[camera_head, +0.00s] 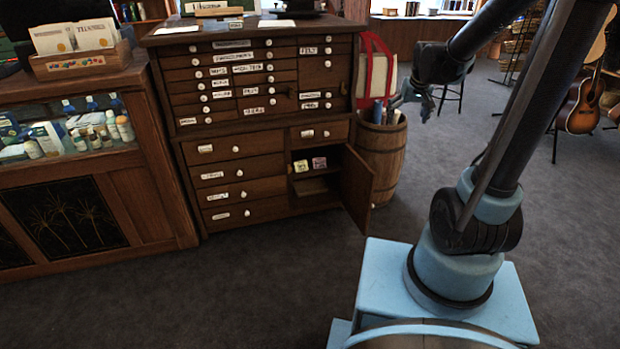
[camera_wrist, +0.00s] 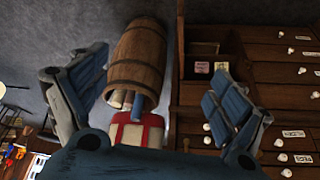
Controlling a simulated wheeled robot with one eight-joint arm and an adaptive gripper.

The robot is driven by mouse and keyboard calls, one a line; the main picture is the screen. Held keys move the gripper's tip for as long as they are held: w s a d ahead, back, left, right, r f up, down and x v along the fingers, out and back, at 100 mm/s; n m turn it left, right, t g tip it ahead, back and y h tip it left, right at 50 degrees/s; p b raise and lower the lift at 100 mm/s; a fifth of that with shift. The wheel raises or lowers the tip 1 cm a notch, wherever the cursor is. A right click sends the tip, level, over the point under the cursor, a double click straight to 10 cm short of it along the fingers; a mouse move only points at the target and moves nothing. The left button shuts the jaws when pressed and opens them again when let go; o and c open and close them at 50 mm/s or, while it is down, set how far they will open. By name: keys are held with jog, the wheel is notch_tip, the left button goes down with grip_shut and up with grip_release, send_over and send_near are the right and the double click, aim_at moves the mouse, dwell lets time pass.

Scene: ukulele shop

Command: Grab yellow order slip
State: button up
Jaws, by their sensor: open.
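The yellow order slip (camera_head: 301,166) is a small pale yellow piece in the open lower compartment of the wooden drawer cabinet (camera_head: 232,141). A pink slip (camera_head: 319,163) stands just right of it. In the wrist view, which looks upside down, the yellow slip (camera_wrist: 221,67) and the pink slip (camera_wrist: 201,67) show small, beyond the right finger. My gripper (camera_head: 425,100) is in the air right of the cabinet, near the barrel. In the wrist view my gripper (camera_wrist: 156,75) has its fingers wide apart with nothing between them held.
The cabinet door (camera_head: 357,187) stands open to the right of the compartment. A wooden barrel (camera_head: 380,158) with rolled items and a red bag (camera_head: 378,75) stand beside it. A glass display counter (camera_head: 70,150) is at left. The carpet in front is clear.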

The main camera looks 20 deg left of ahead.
jog(key=w+a+f+n+t+y, duration=0.2)
jog(key=w+a+f, duration=1.5)
jog(key=w+a, duration=0.4)
jog(key=a+f+n+y, duration=0.1)
jog(key=a+f, duration=0.8)
jog(key=f, duration=0.5)
jog(key=s+a+f+n+y, duration=0.1)
jog(key=a+f, duration=0.9)
jog(key=f, duration=0.5)
jog(key=shift+s+t, duration=0.25)
jog(key=shift+t, duration=0.05)
jog(key=shift+w+a, duration=0.1)
